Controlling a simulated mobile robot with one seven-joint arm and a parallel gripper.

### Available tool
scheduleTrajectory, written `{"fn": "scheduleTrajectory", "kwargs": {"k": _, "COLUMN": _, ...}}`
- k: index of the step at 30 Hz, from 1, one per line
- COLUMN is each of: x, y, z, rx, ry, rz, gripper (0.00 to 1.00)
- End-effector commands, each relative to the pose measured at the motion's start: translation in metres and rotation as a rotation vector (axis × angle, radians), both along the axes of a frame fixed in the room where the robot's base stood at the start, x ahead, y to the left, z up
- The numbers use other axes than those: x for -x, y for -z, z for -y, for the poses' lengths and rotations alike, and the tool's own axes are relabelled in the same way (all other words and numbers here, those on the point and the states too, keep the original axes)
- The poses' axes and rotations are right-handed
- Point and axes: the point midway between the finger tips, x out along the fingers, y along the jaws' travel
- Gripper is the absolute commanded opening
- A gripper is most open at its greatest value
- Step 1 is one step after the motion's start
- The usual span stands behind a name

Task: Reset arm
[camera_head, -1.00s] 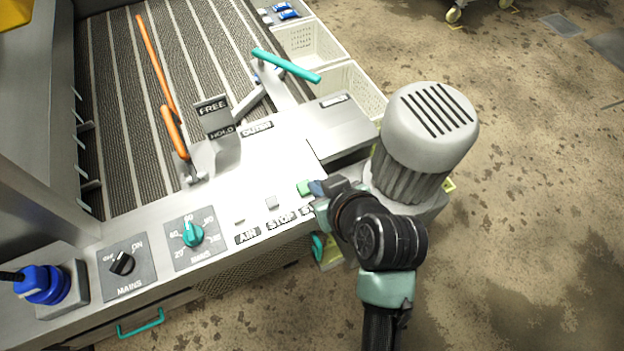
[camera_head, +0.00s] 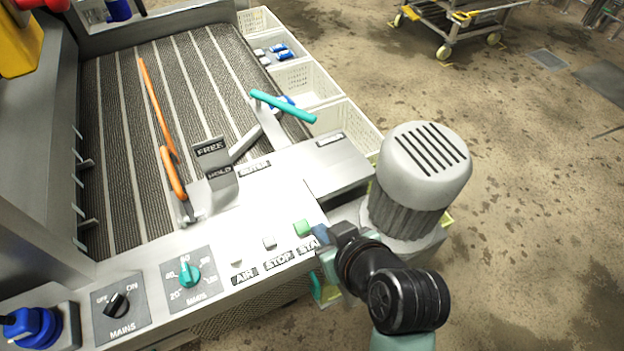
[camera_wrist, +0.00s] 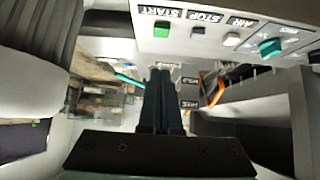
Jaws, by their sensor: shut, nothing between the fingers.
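My gripper (camera_head: 322,237) is at the front edge of the machine's control panel (camera_head: 225,225), beside the green START button (camera_head: 302,228). In the wrist view my gripper (camera_wrist: 160,75) is shut, with its fingers together and nothing between them. The START button (camera_wrist: 161,29) shows there above and left of the fingertips, apart from them. In the head view the arm partly covers the START label, and I cannot tell the exact gap between fingertips and panel.
A grey ribbed motor (camera_head: 422,170) stands close to the right of my arm. A teal lever (camera_head: 284,106) and an orange lever (camera_head: 172,172) rise from the machine. White baskets (camera_head: 350,130) line its far side. A trolley (camera_head: 455,22) stands farther back.

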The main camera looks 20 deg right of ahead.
Motion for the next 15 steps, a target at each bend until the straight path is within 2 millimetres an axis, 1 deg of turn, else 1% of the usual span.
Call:
{"fn": "scheduleTrajectory", "kwargs": {"k": 6, "x": 0.0, "y": 0.0, "z": 0.0, "rx": 0.0, "ry": 0.0, "rz": 0.0, "gripper": 0.0}}
{"fn": "scheduleTrajectory", "kwargs": {"k": 8, "x": -0.005, "y": -0.006, "z": 0.0, "rx": 0.006, "ry": 0.001, "rz": 0.016, "gripper": 0.0}}
{"fn": "scheduleTrajectory", "kwargs": {"k": 11, "x": -0.024, "y": -0.035, "z": -0.001, "rx": 0.031, "ry": 0.011, "rz": 0.091, "gripper": 0.0}}
{"fn": "scheduleTrajectory", "kwargs": {"k": 14, "x": -0.055, "y": -0.089, "z": -0.007, "rx": 0.068, "ry": 0.029, "rz": 0.233, "gripper": 0.0}}
{"fn": "scheduleTrajectory", "kwargs": {"k": 15, "x": -0.068, "y": -0.116, "z": -0.011, "rx": 0.082, "ry": 0.036, "rz": 0.304, "gripper": 0.0}}
